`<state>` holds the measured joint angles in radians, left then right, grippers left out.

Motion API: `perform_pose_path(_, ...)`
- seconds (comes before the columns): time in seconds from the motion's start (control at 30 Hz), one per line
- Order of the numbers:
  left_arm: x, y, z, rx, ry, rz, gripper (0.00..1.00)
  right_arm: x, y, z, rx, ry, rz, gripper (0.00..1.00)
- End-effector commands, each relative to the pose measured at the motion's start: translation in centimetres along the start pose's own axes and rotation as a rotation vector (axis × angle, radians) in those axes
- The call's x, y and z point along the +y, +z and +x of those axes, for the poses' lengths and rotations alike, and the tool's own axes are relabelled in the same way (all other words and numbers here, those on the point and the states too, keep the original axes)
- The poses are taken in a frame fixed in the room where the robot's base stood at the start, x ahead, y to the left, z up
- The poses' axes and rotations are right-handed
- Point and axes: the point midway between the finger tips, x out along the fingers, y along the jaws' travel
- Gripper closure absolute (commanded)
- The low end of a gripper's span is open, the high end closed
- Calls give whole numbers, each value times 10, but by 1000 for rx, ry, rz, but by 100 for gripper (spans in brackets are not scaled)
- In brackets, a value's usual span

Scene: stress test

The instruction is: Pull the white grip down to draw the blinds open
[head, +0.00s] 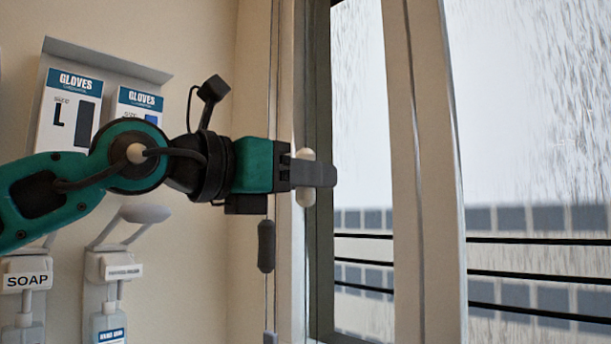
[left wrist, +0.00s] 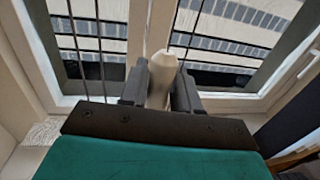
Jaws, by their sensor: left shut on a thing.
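The white grip (head: 305,192) is a small pale oblong piece in front of the window frame in the head view. My left gripper (head: 312,172) comes in from the left and is shut on it, with the grip's ends showing above and below the dark fingers. In the left wrist view the grip (left wrist: 162,75) stands between the two dark fingers of my left gripper (left wrist: 160,88). The blinds themselves cannot be made out clearly; the window glass shows uncovered. My right gripper is not in view.
A dark grey cord weight (head: 266,246) hangs on a cord just below my left wrist. The window frame (head: 404,180) stands close to the right. On the left wall are glove boxes (head: 70,112) and a soap dispenser (head: 27,285).

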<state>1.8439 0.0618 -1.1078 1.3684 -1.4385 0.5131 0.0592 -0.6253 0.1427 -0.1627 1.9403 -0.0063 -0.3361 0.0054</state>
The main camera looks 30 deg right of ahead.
Motion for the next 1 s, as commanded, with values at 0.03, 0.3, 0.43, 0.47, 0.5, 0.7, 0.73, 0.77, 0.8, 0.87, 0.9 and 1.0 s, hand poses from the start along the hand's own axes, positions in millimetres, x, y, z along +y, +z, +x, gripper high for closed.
perform_pose_path(0.03,0,0,0,0,-1,0,99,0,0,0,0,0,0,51)
perform_pose_path(0.3,0,0,0,0,-1,0,100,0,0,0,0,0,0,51)
perform_pose_path(0.43,0,-2,0,0,-1,0,100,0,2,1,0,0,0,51)
perform_pose_path(0.47,0,-4,0,0,-1,0,100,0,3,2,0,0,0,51)
perform_pose_path(0.5,0,-7,0,0,-1,0,100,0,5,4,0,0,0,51)
perform_pose_path(0.7,0,-35,0,1,-1,0,100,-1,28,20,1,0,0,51)
perform_pose_path(0.73,0,-41,0,1,-1,0,100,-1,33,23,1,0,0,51)
perform_pose_path(0.77,0,-47,0,1,-1,1,100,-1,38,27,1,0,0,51)
perform_pose_path(0.8,0,-56,0,1,-1,1,100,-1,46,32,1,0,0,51)
perform_pose_path(0.87,0,-70,0,1,-1,1,100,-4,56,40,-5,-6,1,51)
perform_pose_path(0.9,0,-80,0,1,-1,2,100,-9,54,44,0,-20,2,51)
perform_pose_path(1.0,-1,-104,0,1,-2,2,100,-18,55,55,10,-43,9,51)
